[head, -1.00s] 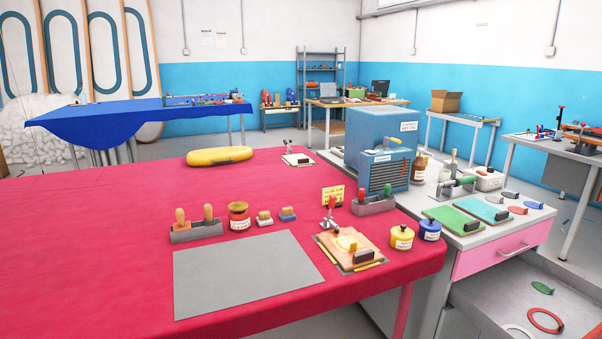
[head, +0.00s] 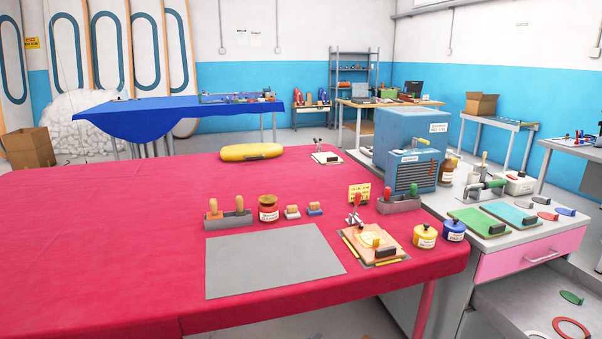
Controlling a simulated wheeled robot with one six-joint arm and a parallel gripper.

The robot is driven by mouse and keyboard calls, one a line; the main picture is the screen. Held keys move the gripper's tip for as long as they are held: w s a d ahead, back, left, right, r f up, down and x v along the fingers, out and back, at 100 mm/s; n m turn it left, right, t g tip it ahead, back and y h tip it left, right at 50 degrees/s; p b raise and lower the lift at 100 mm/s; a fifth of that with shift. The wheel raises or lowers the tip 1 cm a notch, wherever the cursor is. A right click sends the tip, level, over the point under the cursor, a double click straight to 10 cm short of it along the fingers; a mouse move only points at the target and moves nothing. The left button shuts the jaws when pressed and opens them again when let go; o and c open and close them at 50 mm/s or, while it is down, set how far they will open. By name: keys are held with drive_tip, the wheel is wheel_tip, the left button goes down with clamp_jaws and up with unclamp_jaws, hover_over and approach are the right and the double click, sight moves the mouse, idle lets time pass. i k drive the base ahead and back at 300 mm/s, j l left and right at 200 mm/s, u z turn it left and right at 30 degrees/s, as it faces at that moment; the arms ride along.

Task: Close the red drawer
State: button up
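A grey cabinet (head: 455,262) stands at the right, beside the red-covered table. Its upper drawer has a pink front (head: 530,254) with a pale bar handle and looks shut. Below it, a grey drawer interior (head: 505,305) sticks out, pulled open, at the lower right corner. A red ring (head: 573,329) and a green ring-shaped piece (head: 572,297) lie in it. The front of this open drawer is outside the picture, so its colour cannot be seen. My gripper is not in view.
The red-covered table (head: 110,230) fills the left and middle, with a grey mat (head: 270,262), jars and hand tools on it. A blue machine (head: 406,148) stands on the cabinet top. A little grey floor (head: 345,320) shows below the table's front edge.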

sight(529, 298)
drive_tip(key=k+l, duration=0.15)
drive_tip(key=l, duration=0.15)
drive_tip(key=i+l, duration=0.1)
drive_tip(key=l, duration=0.35)
drive_tip(key=i+l+z, duration=0.15)
drive_tip(key=l, duration=0.35)
drive_tip(key=i+l, duration=0.1)
drive_tip(key=l, duration=0.35)
drive_tip(key=k+z, duration=0.05)
